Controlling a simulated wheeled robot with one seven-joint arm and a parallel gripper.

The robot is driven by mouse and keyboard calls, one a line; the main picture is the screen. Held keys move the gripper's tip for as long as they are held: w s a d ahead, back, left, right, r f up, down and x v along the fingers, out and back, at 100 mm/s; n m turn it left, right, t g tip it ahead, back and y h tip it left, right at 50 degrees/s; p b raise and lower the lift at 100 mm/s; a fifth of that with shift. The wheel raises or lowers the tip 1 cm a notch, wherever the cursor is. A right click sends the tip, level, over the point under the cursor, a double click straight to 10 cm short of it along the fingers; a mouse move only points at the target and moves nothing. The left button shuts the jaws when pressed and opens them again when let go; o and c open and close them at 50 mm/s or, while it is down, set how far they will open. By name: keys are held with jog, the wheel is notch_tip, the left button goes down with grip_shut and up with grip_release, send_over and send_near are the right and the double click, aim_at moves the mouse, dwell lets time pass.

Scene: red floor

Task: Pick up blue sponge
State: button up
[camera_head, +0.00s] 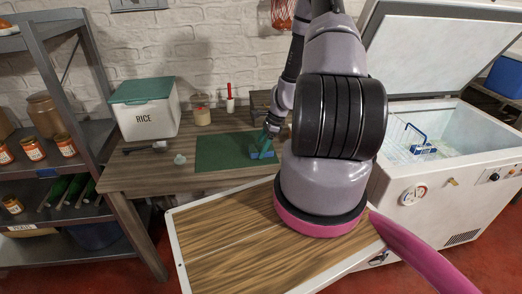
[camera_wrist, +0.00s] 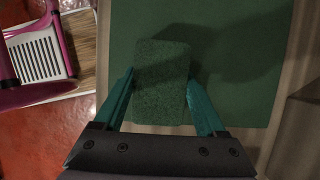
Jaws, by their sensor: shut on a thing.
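The sponge (camera_head: 262,155) shows as a small blue block at the right part of a dark green mat (camera_head: 215,152) on the wooden counter. In the wrist view its upper face (camera_wrist: 162,75) looks rough and dark green. My gripper (camera_wrist: 160,95) has one teal finger on each side of the sponge and is shut on it. In the head view my gripper (camera_head: 266,143) reaches down over the sponge, partly hidden by my arm. I cannot tell whether the sponge touches the mat or is slightly above it.
A white RICE box (camera_head: 146,118) with a green lid, a jar (camera_head: 200,110), a dark utensil (camera_head: 143,149) and a small pale item (camera_head: 180,159) stand on the counter (camera_head: 150,178). A shelf (camera_head: 85,130) with jars is at left. An open chest freezer (camera_head: 440,190) is at right.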

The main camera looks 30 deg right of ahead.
aim_at(261, 146)
notch_tip(261, 146, up, 10)
jog(key=shift+r, duration=0.2)
dwell(0.3)
